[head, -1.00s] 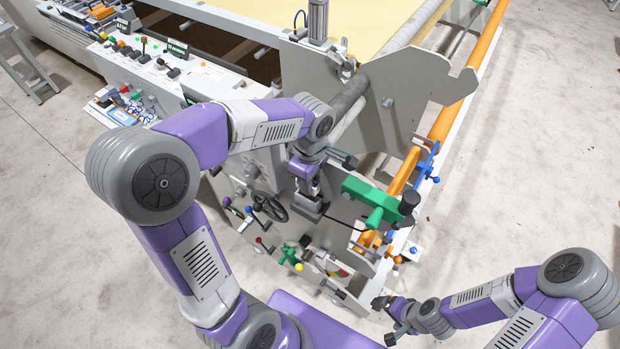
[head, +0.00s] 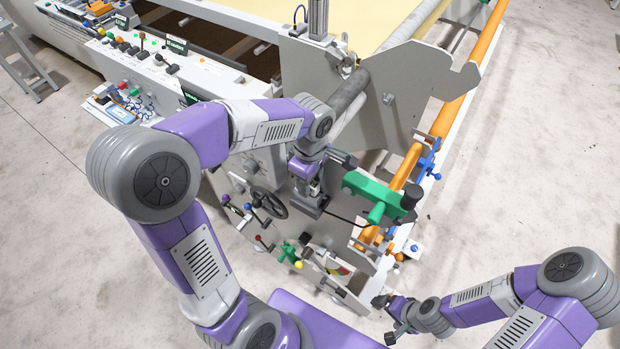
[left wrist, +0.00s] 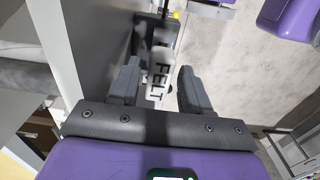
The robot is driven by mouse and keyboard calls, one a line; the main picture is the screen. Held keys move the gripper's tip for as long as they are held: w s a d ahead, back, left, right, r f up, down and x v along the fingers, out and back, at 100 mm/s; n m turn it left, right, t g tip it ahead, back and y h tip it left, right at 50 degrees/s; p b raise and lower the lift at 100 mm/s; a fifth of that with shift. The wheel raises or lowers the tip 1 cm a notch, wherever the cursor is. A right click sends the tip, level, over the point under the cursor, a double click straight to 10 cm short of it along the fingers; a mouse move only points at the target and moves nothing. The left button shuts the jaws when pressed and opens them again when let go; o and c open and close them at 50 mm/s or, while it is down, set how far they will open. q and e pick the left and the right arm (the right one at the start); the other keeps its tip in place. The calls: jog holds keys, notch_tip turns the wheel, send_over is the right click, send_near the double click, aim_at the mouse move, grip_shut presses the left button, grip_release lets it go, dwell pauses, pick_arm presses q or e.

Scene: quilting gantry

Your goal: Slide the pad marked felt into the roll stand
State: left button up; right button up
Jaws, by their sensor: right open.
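The pad marked FELT (left wrist: 157,78) shows in the left wrist view, its white label between my two dark fingers. In the head view a dark block (head: 311,206), which seems to be this pad, sits at the tip of my left gripper (head: 310,192), in front of the grey end panel. My left gripper also shows in the left wrist view (left wrist: 159,78); its fingers flank the pad, but whether they press on it is unclear. My right gripper (head: 391,316) is open and empty at the lower right. I cannot tell which fitting is the roll stand.
A green clamp-like part (head: 372,197) stands right of the left gripper, with a black cable near it. A black handwheel (head: 268,204) and several coloured levers are close on the left. Orange rails (head: 410,165) run along the right. Open floor lies beyond them.

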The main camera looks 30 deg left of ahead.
pick_arm(q)
jog(key=shift+o, duration=0.5)
notch_tip(320, 180, up, 8)
jog(key=shift+f+p, duration=0.2)
jog(key=shift+p, duration=0.1)
dwell(0.6)
